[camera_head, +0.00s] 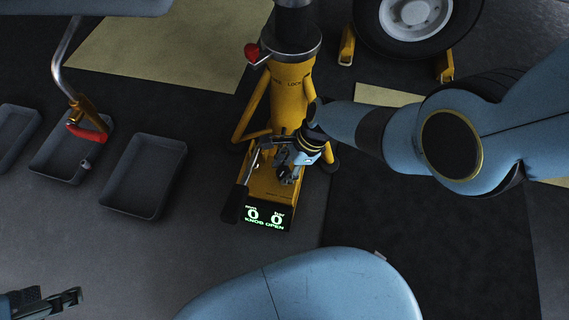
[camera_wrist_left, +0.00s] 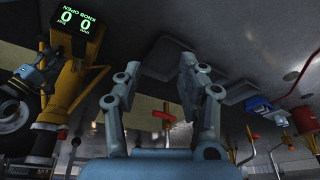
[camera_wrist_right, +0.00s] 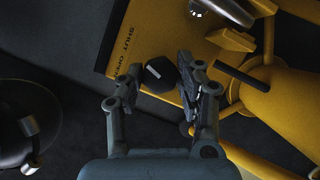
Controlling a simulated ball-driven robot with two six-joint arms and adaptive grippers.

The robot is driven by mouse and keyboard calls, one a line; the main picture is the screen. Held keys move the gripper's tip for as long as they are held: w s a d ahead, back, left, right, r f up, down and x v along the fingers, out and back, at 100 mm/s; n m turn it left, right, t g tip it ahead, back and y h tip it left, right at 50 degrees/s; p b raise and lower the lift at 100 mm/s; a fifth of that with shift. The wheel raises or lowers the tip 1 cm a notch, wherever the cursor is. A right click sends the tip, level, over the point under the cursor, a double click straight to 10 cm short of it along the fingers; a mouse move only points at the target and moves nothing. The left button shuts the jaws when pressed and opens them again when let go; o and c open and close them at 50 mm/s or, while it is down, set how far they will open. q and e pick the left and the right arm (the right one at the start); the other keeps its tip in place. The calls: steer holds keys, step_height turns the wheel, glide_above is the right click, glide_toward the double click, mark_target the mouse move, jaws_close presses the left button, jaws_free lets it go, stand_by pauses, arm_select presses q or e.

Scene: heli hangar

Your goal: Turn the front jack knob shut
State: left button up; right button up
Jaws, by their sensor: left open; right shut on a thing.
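The yellow front jack (camera_head: 290,98) stands in the upper middle of the head view, its display (camera_head: 265,216) reading "0 0 KNOB OPEN". My right gripper (camera_head: 287,172) is at the jack's base plate. In the right wrist view the black knob (camera_wrist_right: 160,75) is between the fingers of my right gripper (camera_wrist_right: 158,82), which is shut on it. The words SHUT and OPEN are printed beside the knob. My left gripper (camera_head: 60,300) is at the lower left of the head view, away from the jack. It is open and empty in the left wrist view (camera_wrist_left: 165,92).
Grey trays (camera_head: 143,177) lie on the floor left of the jack. A red-and-yellow part (camera_head: 88,130) hangs from a metal tube above one tray. A wheel (camera_head: 415,20) with yellow chocks (camera_head: 346,45) stands behind the jack. A dark handle (camera_head: 236,203) lies along the jack's base.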

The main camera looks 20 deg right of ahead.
steer(key=m, duration=0.1)
steer(key=m+t+p, duration=0.1)
steer(key=m, duration=0.2)
steer(key=shift+s+m+t+h+p, duration=0.25)
steer(key=shift+m+t+h+p, duration=0.05)
steer(key=shift+p, duration=0.1)
steer(key=shift+m, duration=0.3)
arm_select(q)
steer(key=shift+g, duration=0.5)
steer(key=f, duration=0.1)
steer(key=s+a+f, duration=0.1)
steer(key=s+f, duration=0.1)
steer(key=shift+a+f, duration=0.3)
steer(key=shift+f, duration=0.1)
arm_select(e)
steer(key=shift+s, duration=0.1)
